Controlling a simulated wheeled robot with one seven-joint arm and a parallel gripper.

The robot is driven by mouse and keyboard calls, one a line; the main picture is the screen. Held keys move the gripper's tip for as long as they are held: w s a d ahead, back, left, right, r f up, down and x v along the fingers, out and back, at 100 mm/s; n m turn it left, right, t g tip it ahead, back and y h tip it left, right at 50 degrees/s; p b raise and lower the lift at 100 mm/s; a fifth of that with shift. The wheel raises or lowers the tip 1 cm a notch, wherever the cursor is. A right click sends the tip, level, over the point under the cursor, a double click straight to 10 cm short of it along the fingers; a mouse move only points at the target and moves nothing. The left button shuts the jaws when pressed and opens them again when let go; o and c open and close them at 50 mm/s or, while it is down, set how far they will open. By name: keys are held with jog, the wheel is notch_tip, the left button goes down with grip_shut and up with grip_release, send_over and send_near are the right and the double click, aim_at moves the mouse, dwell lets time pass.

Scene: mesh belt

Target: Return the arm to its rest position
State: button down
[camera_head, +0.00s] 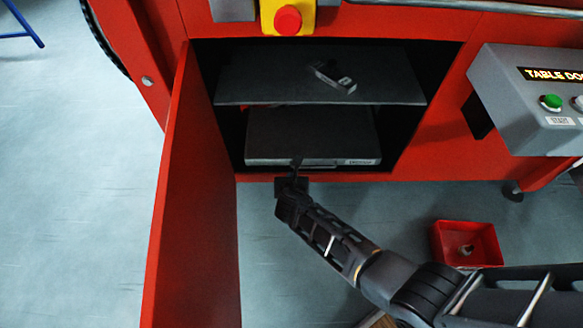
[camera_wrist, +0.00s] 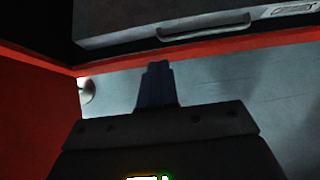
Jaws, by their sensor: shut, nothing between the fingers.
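My gripper (camera_head: 296,165) is at the end of my black arm, in front of the lower edge of an open red cabinet. It also shows in the wrist view (camera_wrist: 158,70), with its fingers together and nothing between them. In the head view its tip overlaps the front of the grey lower drawer (camera_head: 310,140). The drawer looks closed or nearly closed.
The red cabinet door (camera_head: 190,200) stands open left of my arm. A small labelled item (camera_head: 334,78) lies on the upper shelf (camera_head: 270,75). A red bin (camera_head: 467,228) holding a small object is on the floor at right. A grey control box (camera_head: 530,110) juts out above it.

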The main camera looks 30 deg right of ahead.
jog(key=shift+p+v, duration=0.35)
jog(key=shift+v, duration=0.7)
jog(key=s+a+r+m+t+y, duration=0.1)
jog(key=s+a+m+y, duration=0.1)
jog(key=s+m, duration=0.5)
jog(key=s+a+r+m+y, duration=0.1)
jog(key=s+a+m+y, duration=0.1)
jog(key=s, duration=0.9)
jog(key=s+a+r+m+t+y, duration=0.1)
jog(key=s+a+r+m+t, duration=0.15)
jog(key=s+r+m, duration=0.95)
jog(key=s+r+m+t+p, duration=0.1)
jog(key=r+p, duration=0.6)
jog(key=r, duration=0.8)
jog(key=s+d+r+m+t+p, duration=0.1)
jog(key=s+r+m+p, duration=0.3)
jog(key=r, duration=1.2)
jog(key=s+r+m+t+p, duration=0.1)
jog(key=s+r+m+p, duration=0.2)
jog(key=r+p, duration=0.8)
notch_tip(320, 180, up, 4)
jog(key=shift+s+d+r+p, duration=0.15)
jog(key=shift+d+p, duration=0.15)
jog(key=shift+p, duration=0.05)
